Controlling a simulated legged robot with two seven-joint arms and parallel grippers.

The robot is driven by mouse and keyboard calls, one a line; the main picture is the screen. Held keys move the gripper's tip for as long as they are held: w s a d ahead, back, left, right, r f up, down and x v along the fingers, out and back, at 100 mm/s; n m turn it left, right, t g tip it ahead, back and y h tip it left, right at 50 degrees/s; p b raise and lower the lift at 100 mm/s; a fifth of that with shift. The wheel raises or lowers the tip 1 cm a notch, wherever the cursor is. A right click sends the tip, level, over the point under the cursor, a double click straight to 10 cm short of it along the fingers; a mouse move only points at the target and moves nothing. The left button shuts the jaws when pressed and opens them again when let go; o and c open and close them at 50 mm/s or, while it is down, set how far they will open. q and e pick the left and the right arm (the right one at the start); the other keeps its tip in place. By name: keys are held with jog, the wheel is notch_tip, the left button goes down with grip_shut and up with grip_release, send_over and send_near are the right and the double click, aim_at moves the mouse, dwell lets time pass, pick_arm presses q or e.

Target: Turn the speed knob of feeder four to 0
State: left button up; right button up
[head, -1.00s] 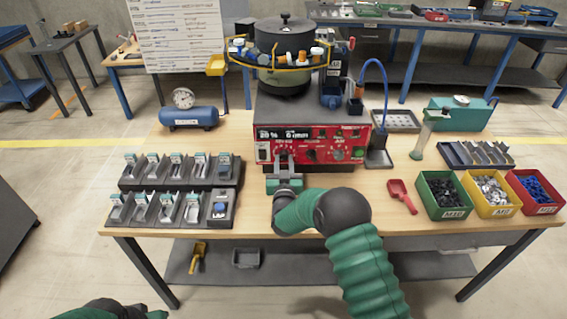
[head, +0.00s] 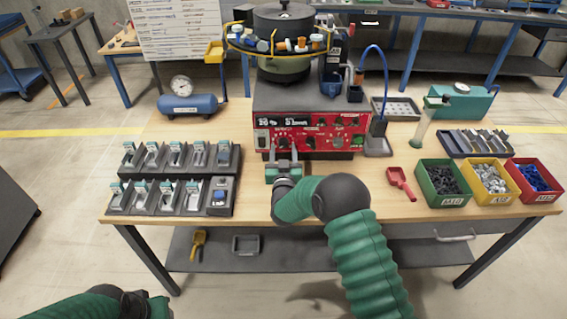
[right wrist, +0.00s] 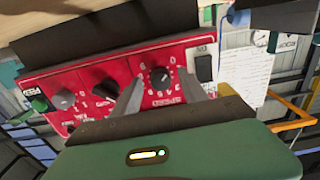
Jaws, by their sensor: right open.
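The feeder's red control panel (head: 320,137) fronts a dark box under the bowl (head: 284,42). The display (head: 285,122) seems to read 20 on its left; the rest is too blurred to read. The black speed knob (right wrist: 160,78) shows in the right wrist view, ringed by white numbers. Its white mark is too small to read surely. My right gripper (head: 283,148) is open at the panel's lower left; in the right wrist view its fingers (right wrist: 160,90) stand on either side of the knob. I cannot tell contact. My left gripper (head: 148,304) is partly visible at bottom left, empty-looking.
A black switch (right wrist: 204,68) sits close beside one finger; other knobs (right wrist: 104,90) lie on the other side. Grey racks (head: 180,160) stand left, a red scoop (head: 401,182) and parts bins (head: 443,184) right.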

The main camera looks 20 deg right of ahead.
jog(key=v, duration=1.6)
jog(key=shift+w+r, duration=0.1)
jog(key=s+d+r+n+g+y+p, duration=0.1)
jog(key=s+r+g+y+p, duration=0.1)
jog(key=s+g+p, duration=0.2)
jog(key=s+d+r+n+g+y+p, duration=0.1)
jog(key=s+g, duration=0.9)
jog(key=s, duration=1.1)
notch_tip(320, 180, up, 2)
jog(key=n+y+p, duration=0.1)
jog(key=y+p, duration=0.1)
jog(key=p, duration=0.1)
jog(key=shift+d+r+g+p, duration=0.15)
jog(key=shift+r+g+p, duration=0.05)
jog(key=shift+g+p, duration=0.2)
